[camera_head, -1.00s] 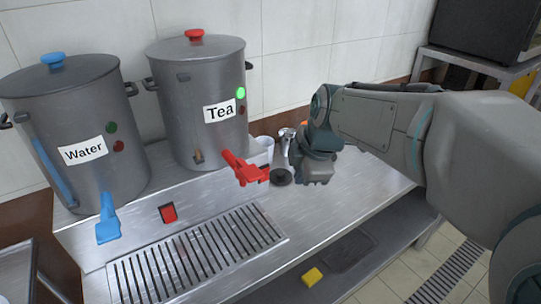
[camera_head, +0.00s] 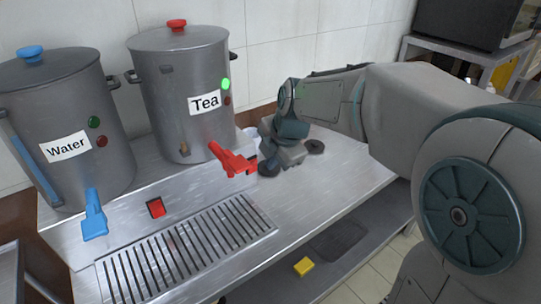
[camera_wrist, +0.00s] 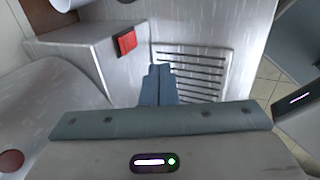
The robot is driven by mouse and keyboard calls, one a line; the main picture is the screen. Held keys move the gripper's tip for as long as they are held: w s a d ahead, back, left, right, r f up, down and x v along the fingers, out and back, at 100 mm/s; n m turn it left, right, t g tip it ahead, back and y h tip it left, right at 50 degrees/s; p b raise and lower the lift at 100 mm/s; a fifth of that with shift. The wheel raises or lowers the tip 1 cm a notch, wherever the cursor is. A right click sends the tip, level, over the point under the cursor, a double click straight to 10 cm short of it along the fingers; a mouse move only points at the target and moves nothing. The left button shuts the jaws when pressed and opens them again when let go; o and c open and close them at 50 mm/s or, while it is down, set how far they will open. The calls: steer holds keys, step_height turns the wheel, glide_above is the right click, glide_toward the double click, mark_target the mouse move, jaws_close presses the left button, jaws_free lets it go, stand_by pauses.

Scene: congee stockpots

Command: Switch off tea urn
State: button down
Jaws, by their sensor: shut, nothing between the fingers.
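The tea urn (camera_head: 185,105) is a grey metal pot labelled "Tea" with a red lid knob. Its green light (camera_head: 225,84) is lit, and a dark red light (camera_head: 227,100) sits below. Its red tap (camera_head: 232,160) points out to the front. A red switch (camera_head: 156,208) is on the ledge in front of the urns; it also shows in the wrist view (camera_wrist: 127,42). My gripper (camera_head: 282,156) is just right of the red tap, above the counter. In the wrist view my gripper's fingers (camera_wrist: 160,70) are together and empty, apart from the switch.
The water urn (camera_head: 65,125), with a blue tap (camera_head: 94,215), stands at left. A drain grate (camera_head: 188,245) lies in front of the ledge. Dark round items (camera_head: 315,147) lie on the counter near my gripper. A yellow object (camera_head: 303,267) is on the lower shelf.

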steer(key=w+a+f+p, duration=0.1)
steer(key=w+a+f, duration=0.3)
steer(key=w+f, duration=0.1)
steer(key=shift+w+f+p, duration=0.3)
steer(key=shift+w+f, duration=0.05)
steer(key=shift+f, duration=0.05)
